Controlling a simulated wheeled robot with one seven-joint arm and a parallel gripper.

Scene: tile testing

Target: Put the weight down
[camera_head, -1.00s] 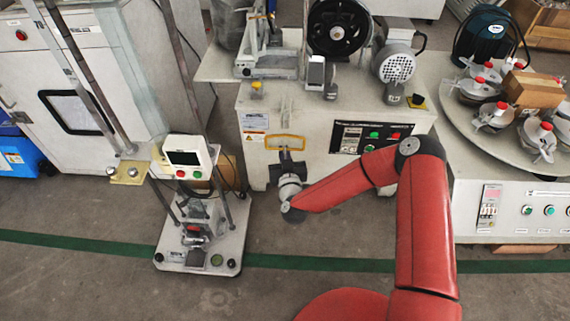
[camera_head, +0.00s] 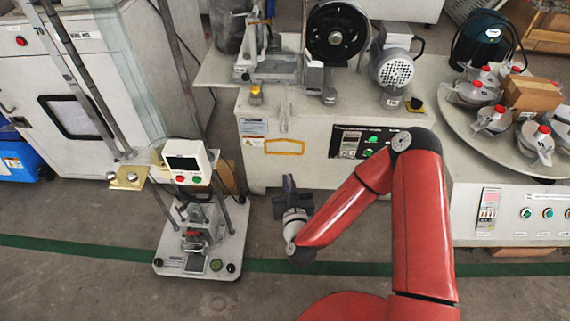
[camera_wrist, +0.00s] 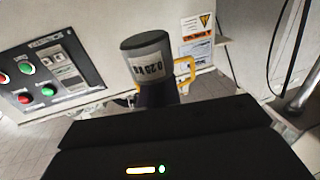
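The weight (camera_wrist: 147,62) is a grey cylinder with a darker top, marked 0.25 kg, in the wrist view. My gripper (camera_wrist: 157,96) has its dark fingers around the weight's lower part, and it appears to hold the weight. The lower end is hidden behind the gripper. In the head view my gripper (camera_head: 291,200) is a dark shape at the end of my red arm, in front of the middle machine and below its yellow handle. The weight is too small and dark to make out clearly there.
The middle machine (camera_head: 262,165) has a yellow handle (camera_head: 284,147) and a button panel. A tester with a display (camera_head: 187,163) and base plate (camera_head: 172,262) stands left. A round table (camera_head: 470,125) with several red-capped parts is right. Grey floor (camera_head: 330,265) is clear in front.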

